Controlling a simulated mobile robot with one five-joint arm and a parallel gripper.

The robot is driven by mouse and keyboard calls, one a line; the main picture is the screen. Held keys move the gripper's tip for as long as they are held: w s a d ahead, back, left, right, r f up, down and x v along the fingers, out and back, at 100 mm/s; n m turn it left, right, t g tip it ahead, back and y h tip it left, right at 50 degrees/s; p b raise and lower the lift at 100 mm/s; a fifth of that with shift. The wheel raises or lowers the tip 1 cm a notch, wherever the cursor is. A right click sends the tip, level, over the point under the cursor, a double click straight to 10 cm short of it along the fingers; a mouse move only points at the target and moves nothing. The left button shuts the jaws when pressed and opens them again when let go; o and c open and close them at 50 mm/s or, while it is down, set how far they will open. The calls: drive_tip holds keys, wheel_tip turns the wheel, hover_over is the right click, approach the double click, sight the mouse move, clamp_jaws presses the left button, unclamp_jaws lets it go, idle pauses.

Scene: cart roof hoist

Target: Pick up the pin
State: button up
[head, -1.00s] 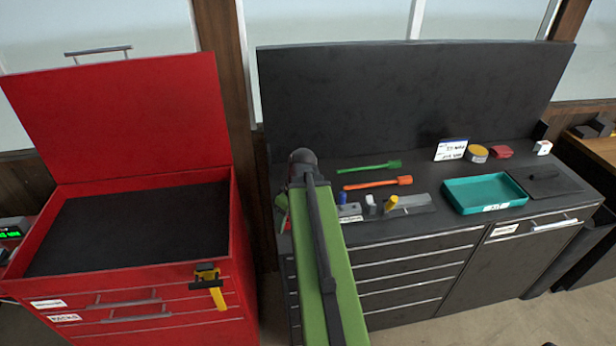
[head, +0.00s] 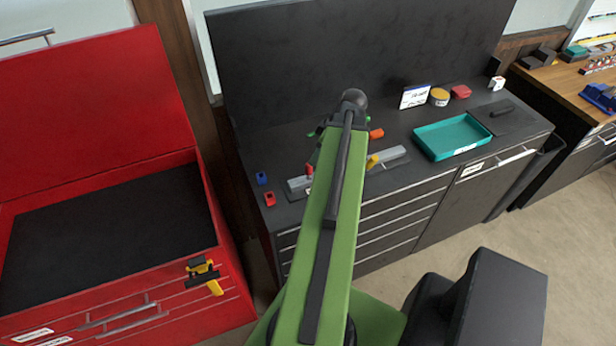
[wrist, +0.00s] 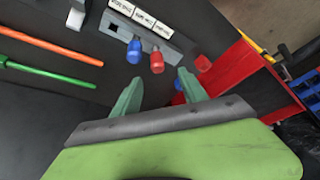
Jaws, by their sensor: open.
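In the wrist view a grey block (wrist: 178,40) with white labels holds a blue pin (wrist: 134,50) and a red pin (wrist: 157,62) side by side, with a dark square hole beside them. I cannot tell which pin the task means. My gripper (wrist: 158,90) is open and empty, its two green fingers apart, with the pins just beyond the fingertips. In the head view the block (head: 298,185) and red pin (head: 309,169) show left of my arm, which hides much of my gripper and the blue pin.
A blue piece (head: 262,178) and a red piece (head: 270,199) lie on the bench's left end. A yellow-handled tool (head: 373,161) and a teal tray (head: 452,138) are right of my arm. The red tool chest (head: 180,170) stands open at left. Orange (wrist: 50,46) and green (wrist: 48,76) rods lie nearby.

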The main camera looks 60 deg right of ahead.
sight(306, 171)
drive_tip(key=b+x, duration=0.1)
drive_tip(key=x, duration=0.1)
drive_tip(key=b+x, duration=0.3)
drive_tip(key=x, duration=0.1)
drive_tip(key=shift+s+f+b, duration=0.1)
drive_tip(key=shift+f+b, duration=0.3)
drive_tip(key=shift+f, duration=0.05)
drive_tip(key=shift+w+f, duration=0.15)
drive_tip(key=shift+w, duration=0.1)
drive_tip(key=b+x, duration=0.5)
drive_tip(key=shift+w+d+f, duration=0.1)
drive_tip(key=shift+d+f, duration=0.05)
drive_tip(key=shift+d, duration=0.05)
clamp_jaws()
idle(0.4)
